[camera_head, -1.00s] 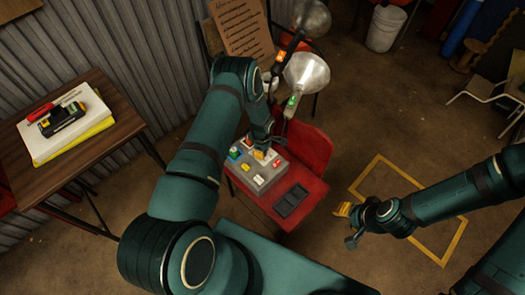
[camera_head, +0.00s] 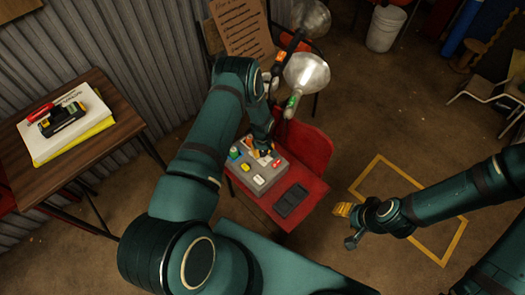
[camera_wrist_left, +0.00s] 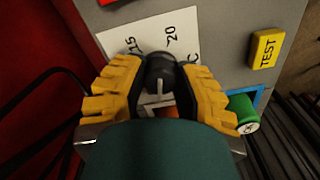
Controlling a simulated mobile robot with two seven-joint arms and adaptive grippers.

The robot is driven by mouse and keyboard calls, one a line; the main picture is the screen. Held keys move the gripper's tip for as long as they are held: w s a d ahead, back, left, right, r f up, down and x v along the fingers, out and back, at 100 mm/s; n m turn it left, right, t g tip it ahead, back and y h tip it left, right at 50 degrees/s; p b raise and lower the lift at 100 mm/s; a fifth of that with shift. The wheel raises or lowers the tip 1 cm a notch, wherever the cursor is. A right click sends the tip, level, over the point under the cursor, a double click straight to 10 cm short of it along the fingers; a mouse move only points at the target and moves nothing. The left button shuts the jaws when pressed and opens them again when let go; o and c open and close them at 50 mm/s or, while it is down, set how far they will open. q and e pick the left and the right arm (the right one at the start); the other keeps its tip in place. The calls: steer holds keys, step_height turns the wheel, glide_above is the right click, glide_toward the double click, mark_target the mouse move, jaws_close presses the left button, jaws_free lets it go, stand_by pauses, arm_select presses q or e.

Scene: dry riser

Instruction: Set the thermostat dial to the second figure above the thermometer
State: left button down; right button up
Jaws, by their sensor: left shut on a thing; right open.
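The thermostat dial (camera_wrist_left: 161,72) is a dark round knob with a pale pointer line, on a grey control box (camera_head: 262,184) on a red chair. A white scale plate (camera_wrist_left: 122,36) beside it shows the figures 15 and 20 and a C. My left gripper (camera_wrist_left: 162,84) is shut on the dial, a yellow finger on each side; it also shows over the box in the head view (camera_head: 262,149). Part of the scale is hidden by the fingers, and I cannot make out a thermometer. My right gripper (camera_head: 343,210) is open and empty, apart from the box.
A yellow TEST button (camera_wrist_left: 266,49) and a green cylinder (camera_wrist_left: 243,112) sit near the dial. A dark flat pad (camera_head: 291,200) lies on the red chair (camera_head: 306,150). A lamp (camera_head: 305,73) stands behind. A wooden table (camera_head: 110,115) is at left.

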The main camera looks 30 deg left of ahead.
arm_select(q)
steer(key=m, duration=0.7)
steer(key=shift+f, duration=0.1)
steer(key=m, duration=0.6)
steer(key=shift+m, duration=0.4)
steer(key=m, duration=1.2)
steer(key=shift+s+m, duration=0.1)
steer(key=shift+m, duration=0.2)
steer(key=c, duration=0.6)
jaws_free()
steer(key=shift+o, duration=0.2)
step_height(320, 180, up, 12)
